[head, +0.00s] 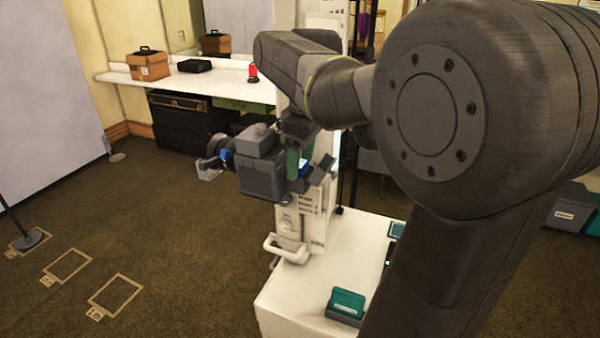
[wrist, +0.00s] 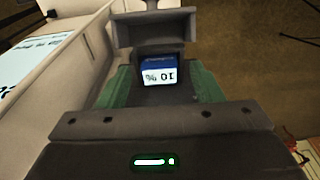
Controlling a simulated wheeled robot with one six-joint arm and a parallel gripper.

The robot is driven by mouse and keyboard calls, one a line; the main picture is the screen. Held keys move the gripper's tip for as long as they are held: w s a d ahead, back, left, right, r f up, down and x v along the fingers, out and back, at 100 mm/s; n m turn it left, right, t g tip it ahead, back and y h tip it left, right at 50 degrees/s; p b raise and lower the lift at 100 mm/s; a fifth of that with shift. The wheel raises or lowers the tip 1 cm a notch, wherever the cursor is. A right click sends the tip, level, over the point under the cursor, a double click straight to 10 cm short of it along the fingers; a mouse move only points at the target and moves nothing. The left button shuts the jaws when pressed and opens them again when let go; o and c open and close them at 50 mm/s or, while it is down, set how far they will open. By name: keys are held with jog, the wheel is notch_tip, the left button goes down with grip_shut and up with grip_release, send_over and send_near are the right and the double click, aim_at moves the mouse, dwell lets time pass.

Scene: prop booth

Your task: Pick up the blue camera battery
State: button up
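The blue battery (wrist: 158,70), with a white label reading "10 %", sits in a grey holder in the wrist view. A small blue and white part of it shows in the head view (head: 304,170). My gripper (wrist: 160,88) points at it, with green fingers on both sides. The fingers look open, with gaps to the battery; contact is hard to judge. In the head view my gripper (head: 305,163) is beside the dark grey camera-like device (head: 262,177) near the white stand (head: 313,228).
A white table (head: 290,296) holds a teal block in a grey cradle (head: 347,303) and another teal item (head: 396,229). A wall shelf (head: 225,83) stands behind. Carpet (head: 170,225) is open at left, with marked rectangles and a pole base (head: 29,239).

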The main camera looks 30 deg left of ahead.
jog(key=c, duration=1)
jog(key=shift+o, duration=0.2)
